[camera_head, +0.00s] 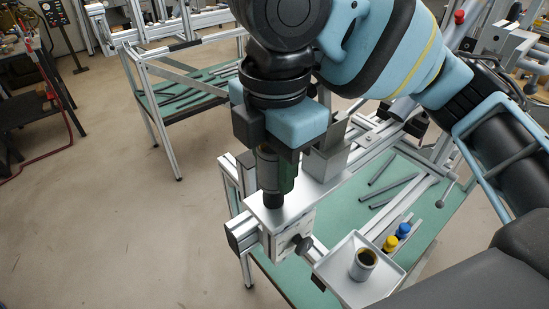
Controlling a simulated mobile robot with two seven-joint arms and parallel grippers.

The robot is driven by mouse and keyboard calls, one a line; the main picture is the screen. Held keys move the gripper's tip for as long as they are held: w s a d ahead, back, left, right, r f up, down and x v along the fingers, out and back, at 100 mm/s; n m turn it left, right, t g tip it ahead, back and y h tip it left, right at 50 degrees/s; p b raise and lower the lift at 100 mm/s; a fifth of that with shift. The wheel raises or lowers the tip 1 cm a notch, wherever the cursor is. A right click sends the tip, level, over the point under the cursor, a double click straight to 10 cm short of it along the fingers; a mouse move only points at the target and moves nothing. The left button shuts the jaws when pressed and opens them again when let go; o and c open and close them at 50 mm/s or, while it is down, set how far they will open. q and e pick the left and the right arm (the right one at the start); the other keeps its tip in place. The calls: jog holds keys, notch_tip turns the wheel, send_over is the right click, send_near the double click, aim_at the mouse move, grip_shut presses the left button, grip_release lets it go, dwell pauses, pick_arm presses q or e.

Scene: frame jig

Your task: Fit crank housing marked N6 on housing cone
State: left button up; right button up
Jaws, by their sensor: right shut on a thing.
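My right gripper (276,168) comes down from the top on the blue and black arm and points straight down. It is shut on a dark, upright cylindrical part (271,190), seemingly a crank housing, above a bright metal plate on the frame jig. The lower end of the part is at or just over the plate; I cannot tell if it touches. No N6 mark can be read, and no housing cone can be made out under it. Another short, hollow cylinder (364,263) stands upright in a white tray. My left gripper is not in view.
The white tray (337,283) is at the jig's near right. Yellow (390,243) and blue (403,230) capped items stand behind it. A grey metal block (326,160) is close right of the gripper. Loose bars lie on the green table top (418,218).

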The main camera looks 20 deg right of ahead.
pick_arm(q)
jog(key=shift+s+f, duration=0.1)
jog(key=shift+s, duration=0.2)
pick_arm(e)
jog(key=shift+s+f, duration=0.25)
jog(key=shift+f, duration=1)
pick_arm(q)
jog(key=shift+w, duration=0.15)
pick_arm(e)
jog(key=shift+r, duration=0.1)
jog(key=shift+d+r+p, duration=0.1)
jog(key=shift+r+p, duration=0.3)
jog(key=shift+r, duration=0.05)
jog(key=shift+w+r+p, duration=0.3)
jog(key=shift+w+r, duration=0.05)
jog(key=shift+r, duration=0.05)
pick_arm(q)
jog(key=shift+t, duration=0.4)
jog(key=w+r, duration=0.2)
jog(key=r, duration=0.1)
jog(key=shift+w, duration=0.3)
pick_arm(e)
jog(key=shift+s+r, duration=0.1)
jog(key=shift+r, duration=0.15)
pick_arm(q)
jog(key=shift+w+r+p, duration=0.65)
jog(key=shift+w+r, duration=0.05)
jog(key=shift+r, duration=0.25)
pick_arm(e)
jog(key=shift+r, duration=0.7)
